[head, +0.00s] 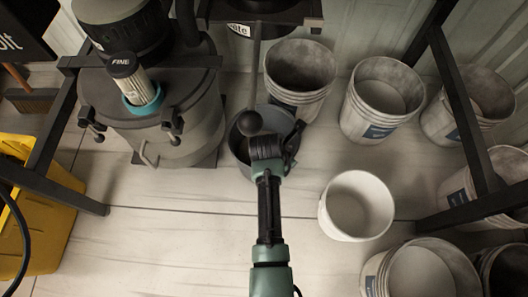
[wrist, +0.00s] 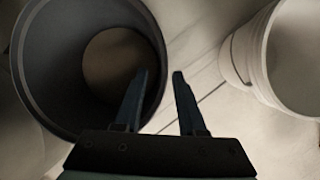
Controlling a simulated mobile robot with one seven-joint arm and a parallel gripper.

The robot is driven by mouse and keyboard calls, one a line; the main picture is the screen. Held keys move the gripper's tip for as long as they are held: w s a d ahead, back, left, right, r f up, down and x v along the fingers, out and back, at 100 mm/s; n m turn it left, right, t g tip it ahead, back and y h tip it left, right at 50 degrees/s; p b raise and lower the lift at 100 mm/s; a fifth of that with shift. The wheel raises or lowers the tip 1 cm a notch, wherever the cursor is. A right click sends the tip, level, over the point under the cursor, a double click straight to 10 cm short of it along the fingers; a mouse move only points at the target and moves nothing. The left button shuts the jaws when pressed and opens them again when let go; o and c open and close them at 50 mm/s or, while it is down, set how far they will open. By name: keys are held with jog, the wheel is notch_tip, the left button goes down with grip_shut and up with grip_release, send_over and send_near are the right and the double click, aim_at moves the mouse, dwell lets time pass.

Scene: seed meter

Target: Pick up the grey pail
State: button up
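The grey pail (head: 236,148) is a dark grey, open-topped bucket on the floor, partly hidden by my gripper in the head view. In the wrist view the pail (wrist: 38,62) fills the left side, and I look into its open mouth. My gripper (head: 276,143) is over the pail's right side. In the wrist view my gripper (wrist: 161,74) is open and empty. Its left finger overlaps the inside of the pail's right wall, and its right finger shows outside it over the floor. I cannot tell how deep the fingers reach or whether they touch.
A white bucket (head: 357,207) stands to the right of the pail. Several whitish buckets (head: 381,102) stand behind and right. A grey drum machine (head: 178,125) is at the left, with a yellow bin (head: 48,230) beyond. Dark frame legs (head: 456,95) stand at the right. Floor at front left is clear.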

jog(key=b+x, duration=0.2)
jog(key=x, duration=0.1)
jog(key=shift+d+f+b, duration=0.1)
jog(key=shift+f+b, duration=0.05)
jog(key=shift+b, duration=0.15)
grip_shut()
jog(key=shift+s, duration=0.1)
dwell(1.0)
